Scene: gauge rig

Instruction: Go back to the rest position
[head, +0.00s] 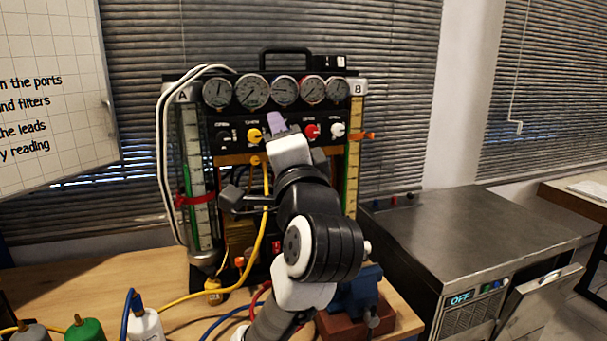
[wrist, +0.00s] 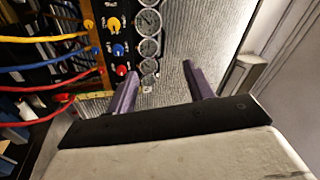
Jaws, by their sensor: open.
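My gripper (wrist: 158,90) shows in the wrist view with its two purple fingers spread apart and nothing between them. In the head view my arm rises in front of the gauge rig, and a purple part of the gripper (head: 277,122) shows just below the gauges. The gauge rig (head: 262,66) stands upright on the wooden bench, with a row of round gauges (head: 285,90) and coloured knobs. The knobs include a yellow one (head: 254,135), a red one (head: 311,131) and a white one (head: 338,130). My arm hides the rig's lower middle.
Yellow, blue and red leads run from the rig across the bench (head: 150,270). Several bottles, one green (head: 86,331) and one white (head: 146,325), stand at the front left. A blue vise (head: 357,290) sits beside my arm. A metal cabinet (head: 470,235) stands at right.

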